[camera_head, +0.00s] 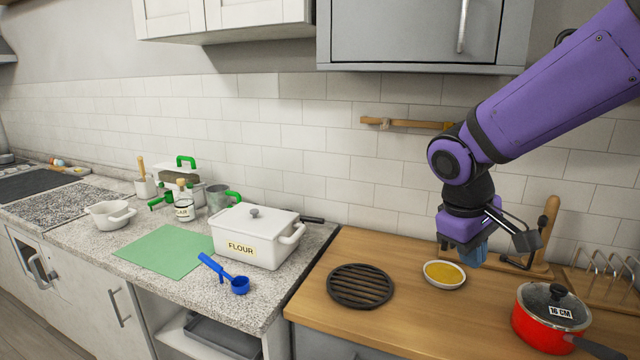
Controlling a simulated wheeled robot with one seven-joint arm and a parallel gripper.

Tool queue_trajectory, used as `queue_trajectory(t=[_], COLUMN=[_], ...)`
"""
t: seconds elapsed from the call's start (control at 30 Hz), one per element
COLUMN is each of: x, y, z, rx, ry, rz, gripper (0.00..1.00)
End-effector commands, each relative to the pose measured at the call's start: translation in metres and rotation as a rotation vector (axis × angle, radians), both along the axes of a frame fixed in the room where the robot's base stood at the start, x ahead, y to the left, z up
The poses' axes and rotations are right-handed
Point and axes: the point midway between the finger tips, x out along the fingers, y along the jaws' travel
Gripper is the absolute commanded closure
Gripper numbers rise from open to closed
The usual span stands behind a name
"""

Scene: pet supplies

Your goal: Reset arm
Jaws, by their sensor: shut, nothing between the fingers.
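My gripper (470,250) hangs from the purple arm at the right, above the wooden counter (400,262) and just behind a small white bowl with yellow contents (444,274). It points downward and is shut, with nothing held. The fingertips are partly hidden by the gripper's body, and a blue shape shows beside them that I cannot make out clearly.
A red pot with lid (552,318) and a dish rack (608,282) stand at the right. A round black trivet (361,286) lies left of the bowl. A white flour container (256,236), blue measuring spoon (225,276) and green mat (168,249) sit on the speckled counter. Cabinets (420,35) hang above.

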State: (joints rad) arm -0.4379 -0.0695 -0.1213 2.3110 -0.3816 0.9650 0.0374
Motion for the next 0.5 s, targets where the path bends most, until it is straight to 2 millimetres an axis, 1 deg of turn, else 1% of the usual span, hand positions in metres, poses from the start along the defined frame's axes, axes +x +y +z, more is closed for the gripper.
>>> queue_trajectory(t=[0.03, 0.2, 0.5], x=[-0.009, -0.039, -0.097], y=[-0.008, -0.028, -0.05], z=[0.01, 0.037, 0.073], rx=[0.032, 0.134, 0.292], ry=[-0.027, -0.109, -0.274], rz=[-0.033, -0.131, -0.29], gripper=[1.0, 1.0, 1.0])
